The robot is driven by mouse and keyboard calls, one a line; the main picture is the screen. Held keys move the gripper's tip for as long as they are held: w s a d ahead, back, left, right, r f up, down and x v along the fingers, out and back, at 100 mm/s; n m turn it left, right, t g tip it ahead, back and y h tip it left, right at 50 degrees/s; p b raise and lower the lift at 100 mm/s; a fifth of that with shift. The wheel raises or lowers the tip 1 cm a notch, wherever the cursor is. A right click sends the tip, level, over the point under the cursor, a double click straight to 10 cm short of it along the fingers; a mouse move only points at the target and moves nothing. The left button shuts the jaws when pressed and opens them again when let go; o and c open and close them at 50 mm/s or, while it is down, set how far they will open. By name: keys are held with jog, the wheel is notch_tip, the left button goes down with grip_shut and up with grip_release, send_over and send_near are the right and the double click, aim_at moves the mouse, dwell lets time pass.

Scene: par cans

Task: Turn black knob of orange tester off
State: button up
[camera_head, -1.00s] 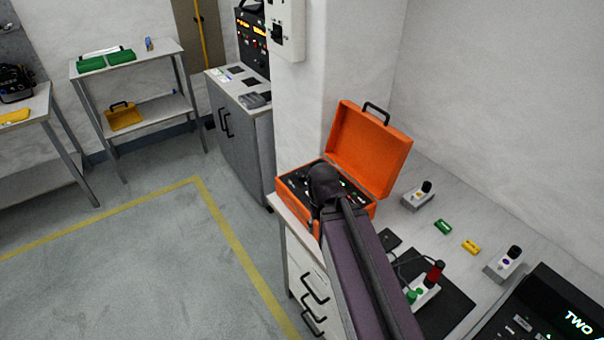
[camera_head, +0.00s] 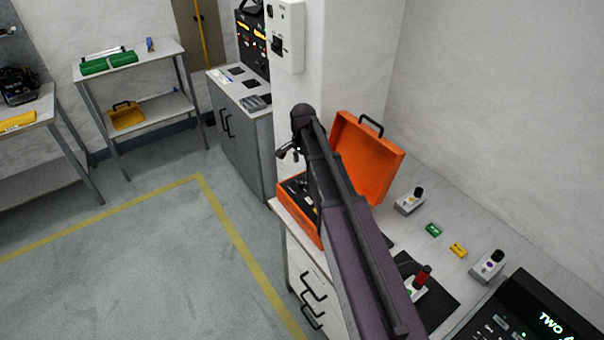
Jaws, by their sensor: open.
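The orange tester (camera_head: 372,158) is an open case on the white counter, its lid raised at the back with a black handle on top. Its dark panel (camera_head: 296,187) shows only at the left; my arm covers most of it. I cannot make out the black knob behind my arm. My gripper (camera_head: 286,151) is at the end of my arm, above the left part of the tester and apart from it. Its dark fingers point down and left, and it is open with nothing seen between them.
Right of the tester on the counter are a grey switch box (camera_head: 409,203), a green block (camera_head: 433,230), a yellow block (camera_head: 458,250) and another switch box (camera_head: 487,266). A black device (camera_head: 530,315) fills the lower right corner. The wall pillar (camera_head: 345,60) stands behind the tester.

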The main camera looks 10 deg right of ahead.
aim_at(301, 182)
jog(key=w, duration=0.1)
jog(key=w+r+m, duration=0.1)
jog(key=w+m+p, duration=0.1)
jog(key=shift+w+r, duration=0.3)
jog(key=shift+r, duration=0.05)
jog(key=shift+f, duration=0.2)
notch_tip(301, 182, down, 14)
jog(key=b, duration=1.4)
jog(key=shift+r, duration=0.25)
grip_shut()
